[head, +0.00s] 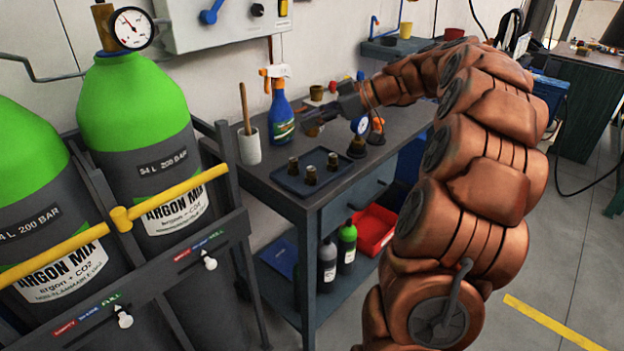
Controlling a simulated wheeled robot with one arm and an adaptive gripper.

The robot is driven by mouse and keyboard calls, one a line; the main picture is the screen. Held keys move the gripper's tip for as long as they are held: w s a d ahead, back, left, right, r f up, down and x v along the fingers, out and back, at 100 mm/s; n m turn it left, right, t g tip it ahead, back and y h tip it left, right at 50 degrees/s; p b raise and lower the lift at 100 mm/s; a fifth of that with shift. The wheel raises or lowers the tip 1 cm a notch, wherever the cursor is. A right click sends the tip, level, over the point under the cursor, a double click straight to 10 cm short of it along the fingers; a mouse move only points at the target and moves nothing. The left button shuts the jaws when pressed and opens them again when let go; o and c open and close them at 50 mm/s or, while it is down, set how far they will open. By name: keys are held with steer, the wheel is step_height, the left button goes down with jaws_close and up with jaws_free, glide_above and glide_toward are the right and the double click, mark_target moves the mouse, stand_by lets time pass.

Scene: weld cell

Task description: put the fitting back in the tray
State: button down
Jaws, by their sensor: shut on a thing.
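My gripper (317,121) is over the workbench, reaching in from the right, beyond and above the tray. It is shut on the fitting, a small dark brownish piece that is mostly hidden by the fingers. The dark blue tray (284,181) lies flat near the front left of the bench top. The gripper is apart from the tray.
A blue spray bottle (281,115) and a white cup with a brush (249,146) stand left of the gripper. Green-topped gas cylinders (135,105) stand in a rack at the left. A red bin (372,230) sits below.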

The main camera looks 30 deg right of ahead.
steer(key=shift+f, duration=5.05)
steer(key=shift+f, duration=0.1)
steer(key=c, duration=1.3)
jaws_free()
